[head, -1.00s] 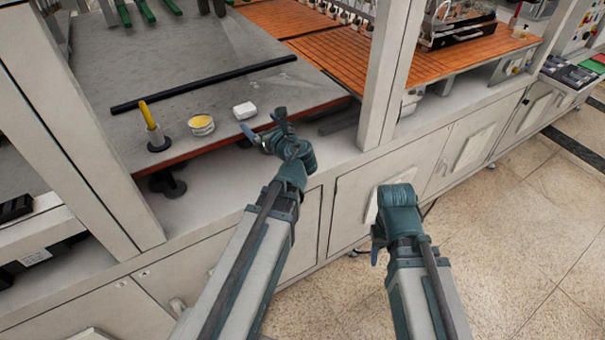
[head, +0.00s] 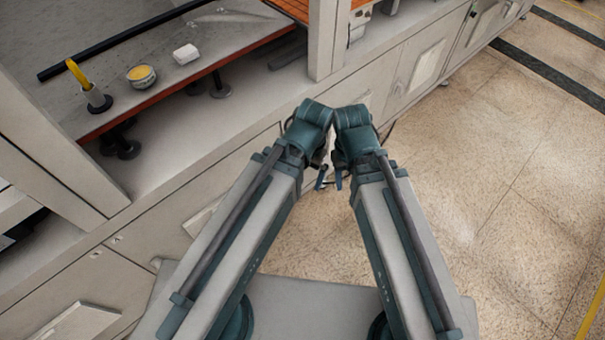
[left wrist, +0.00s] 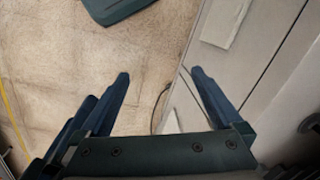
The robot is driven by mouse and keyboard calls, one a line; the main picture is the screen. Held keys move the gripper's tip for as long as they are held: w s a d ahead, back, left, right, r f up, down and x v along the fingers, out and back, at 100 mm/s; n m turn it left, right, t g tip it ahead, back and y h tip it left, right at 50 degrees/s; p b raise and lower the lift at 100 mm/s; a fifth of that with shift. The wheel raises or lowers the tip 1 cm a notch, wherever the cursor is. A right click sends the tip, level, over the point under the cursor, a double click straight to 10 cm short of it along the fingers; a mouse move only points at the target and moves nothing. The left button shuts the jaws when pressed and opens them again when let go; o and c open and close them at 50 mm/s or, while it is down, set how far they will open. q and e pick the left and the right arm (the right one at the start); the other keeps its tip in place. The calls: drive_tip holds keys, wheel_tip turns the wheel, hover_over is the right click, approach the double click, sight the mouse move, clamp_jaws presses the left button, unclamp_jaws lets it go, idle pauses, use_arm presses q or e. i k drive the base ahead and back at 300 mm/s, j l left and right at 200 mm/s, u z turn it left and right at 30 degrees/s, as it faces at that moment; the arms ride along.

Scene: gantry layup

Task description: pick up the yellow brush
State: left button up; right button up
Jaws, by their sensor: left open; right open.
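Neither gripper touches the brush.
A tin with yellow contents (head: 141,76) and a white block (head: 186,54) stand right of the brush. A long black bar (head: 125,38) lies behind them. A pale frame post (head: 327,40) rises at the bench front. The speckled floor (head: 480,170) at the right is clear.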

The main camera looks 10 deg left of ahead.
sight(72, 66)
drive_tip(key=u, duration=1.65)
drive_tip(key=k+j, duration=0.05)
